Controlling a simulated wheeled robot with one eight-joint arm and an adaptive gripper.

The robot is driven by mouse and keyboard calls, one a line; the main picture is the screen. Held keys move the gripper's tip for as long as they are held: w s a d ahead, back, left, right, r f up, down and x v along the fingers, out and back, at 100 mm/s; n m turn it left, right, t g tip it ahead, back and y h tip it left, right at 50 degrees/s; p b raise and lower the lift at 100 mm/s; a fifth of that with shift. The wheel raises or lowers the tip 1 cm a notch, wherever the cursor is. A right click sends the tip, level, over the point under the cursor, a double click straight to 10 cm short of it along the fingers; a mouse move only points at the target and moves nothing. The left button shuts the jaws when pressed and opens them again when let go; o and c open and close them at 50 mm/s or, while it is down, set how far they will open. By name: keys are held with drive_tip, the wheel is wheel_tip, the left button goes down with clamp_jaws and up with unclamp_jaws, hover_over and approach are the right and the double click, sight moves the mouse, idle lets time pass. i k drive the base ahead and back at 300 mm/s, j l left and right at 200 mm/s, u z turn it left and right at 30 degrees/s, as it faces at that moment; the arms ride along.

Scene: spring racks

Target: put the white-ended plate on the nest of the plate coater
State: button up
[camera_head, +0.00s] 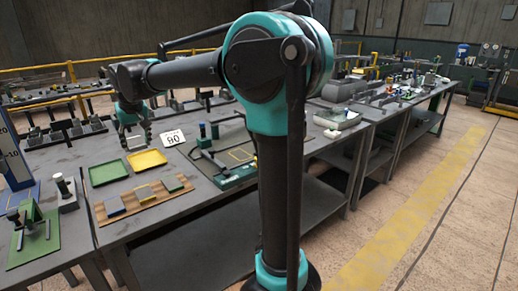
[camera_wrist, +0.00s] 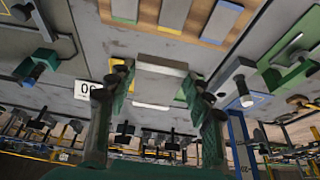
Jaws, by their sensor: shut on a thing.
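My gripper (camera_head: 132,133) hangs over the back left part of the near bench. In the wrist view my gripper (camera_wrist: 158,92) is shut on a flat grey plate (camera_wrist: 162,82). A pale strip shows at its lower edge, consistent with a white end. A dark green station (camera_head: 240,179) with a yellow-outlined rectangle and upright posts stands on the bench, right of my gripper; this may be the plate coater. It is partly hidden by my arm. The held plate is apart from it.
A green tray (camera_head: 91,177) and a yellow tray (camera_head: 147,160) lie near my gripper. A wooden board (camera_head: 131,211) in front holds plates with coloured ends. A number sign (camera_head: 173,137) stands between the yellow tray and the station. A press-like device (camera_head: 35,222) is at front left.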

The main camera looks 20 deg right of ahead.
sight(241, 154)
drive_tip(key=i+l, duration=0.1)
drive_tip(key=l, duration=0.35)
drive_tip(key=i+l, duration=0.1)
drive_tip(key=l, duration=0.3)
drive_tip(key=i+l, duration=0.1)
drive_tip(key=l, duration=0.35)
drive_tip(key=i+l, duration=0.1)
drive_tip(key=l, duration=0.75)
drive_tip(key=i, duration=0.05)
